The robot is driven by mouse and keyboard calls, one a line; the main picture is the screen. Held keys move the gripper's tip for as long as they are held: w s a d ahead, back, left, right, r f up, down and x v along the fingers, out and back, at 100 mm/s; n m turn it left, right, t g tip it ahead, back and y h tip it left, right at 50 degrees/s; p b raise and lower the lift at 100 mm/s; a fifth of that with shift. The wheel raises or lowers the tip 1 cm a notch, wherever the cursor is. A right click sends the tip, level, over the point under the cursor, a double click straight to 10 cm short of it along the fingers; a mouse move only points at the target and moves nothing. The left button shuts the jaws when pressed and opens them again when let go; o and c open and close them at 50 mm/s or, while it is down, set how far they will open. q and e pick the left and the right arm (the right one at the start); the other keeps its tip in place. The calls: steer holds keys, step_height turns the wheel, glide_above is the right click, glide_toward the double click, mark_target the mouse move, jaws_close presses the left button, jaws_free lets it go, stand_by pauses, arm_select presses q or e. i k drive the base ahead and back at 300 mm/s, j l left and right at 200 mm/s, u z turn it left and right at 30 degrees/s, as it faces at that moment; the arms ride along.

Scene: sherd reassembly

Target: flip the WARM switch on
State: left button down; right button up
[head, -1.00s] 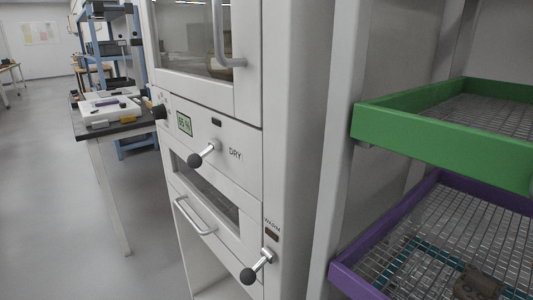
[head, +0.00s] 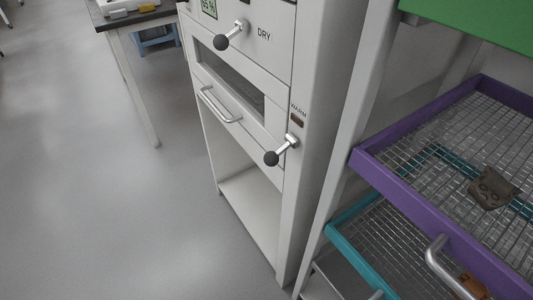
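The WARM switch (head: 283,151) is a lever with a black ball knob on a metal stem, on the right front edge of the white cabinet (head: 312,100). Its knob points down and to the left. A WARM label and a small dark brown indicator window (head: 297,120) sit just above it. A similar lever, the DRY switch (head: 231,36), is higher up and to the left, its knob also pointing down-left. Neither of my grippers shows in the head view.
A drawer handle (head: 216,106) juts out left of the WARM switch. At right, a rack holds a purple mesh tray (head: 410,205) with a brown sherd (head: 491,188), and a teal tray (head: 362,262) below. A table (head: 130,20) stands back left. The grey floor at left is clear.

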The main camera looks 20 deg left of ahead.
mark_target(271, 158)
steer(key=k+j, duration=0.1)
steer(key=j, duration=0.25)
steer(key=k+j+z, duration=0.1)
steer(key=j, duration=0.3)
steer(key=k+j, duration=0.1)
steer(key=j, duration=0.25)
steer(key=k+j+z, duration=0.1)
steer(key=j, duration=0.25)
